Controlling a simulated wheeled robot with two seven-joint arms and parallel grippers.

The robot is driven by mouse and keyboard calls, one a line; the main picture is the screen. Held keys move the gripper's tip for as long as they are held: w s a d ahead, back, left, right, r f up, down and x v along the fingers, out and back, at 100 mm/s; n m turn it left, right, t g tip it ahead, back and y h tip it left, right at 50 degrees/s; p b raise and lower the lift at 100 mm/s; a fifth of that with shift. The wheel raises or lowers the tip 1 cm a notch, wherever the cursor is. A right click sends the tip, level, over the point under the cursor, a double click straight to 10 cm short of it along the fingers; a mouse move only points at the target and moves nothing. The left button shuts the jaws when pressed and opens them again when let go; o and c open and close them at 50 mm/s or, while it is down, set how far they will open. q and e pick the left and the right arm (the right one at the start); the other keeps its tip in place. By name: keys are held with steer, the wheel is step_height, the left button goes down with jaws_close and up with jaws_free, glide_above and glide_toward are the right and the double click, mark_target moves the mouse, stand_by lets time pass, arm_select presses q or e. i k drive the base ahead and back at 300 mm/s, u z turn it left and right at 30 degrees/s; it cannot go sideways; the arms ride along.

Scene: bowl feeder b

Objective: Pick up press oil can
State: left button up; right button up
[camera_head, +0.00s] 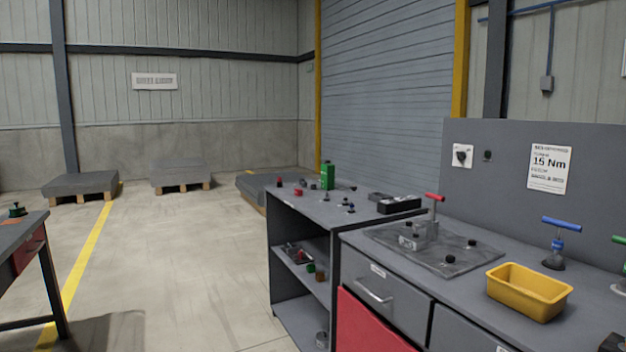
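A green upright can (327,176) stands near the back of the grey shelf unit's top, left of the bench; it is the most can-like thing in view. Its label is too small to read, so I cannot tell whether it is the press oil can. A small dark thing with a green top (17,209) stands on the table at the far left; its kind is unclear. Neither of my grippers can be made out, and nothing is seen holding the green can.
Small parts lie around the can on the shelf unit (303,206), with a black tray (397,203) to its right. The bench holds a red-handled fixture (432,220), a yellow bin (529,290) and a blue T-handled tool (556,245). Open floor (180,265) lies left of the shelf unit.

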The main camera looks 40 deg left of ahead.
mark_target(327, 170)
steer(key=u, duration=0.35)
steer(key=k, duration=0.5)
steer(key=u, duration=1.9)
steer(key=i, duration=1.8)
steer(key=z, duration=0.2)
steer(key=i, duration=1.55)
steer(key=z, duration=1)
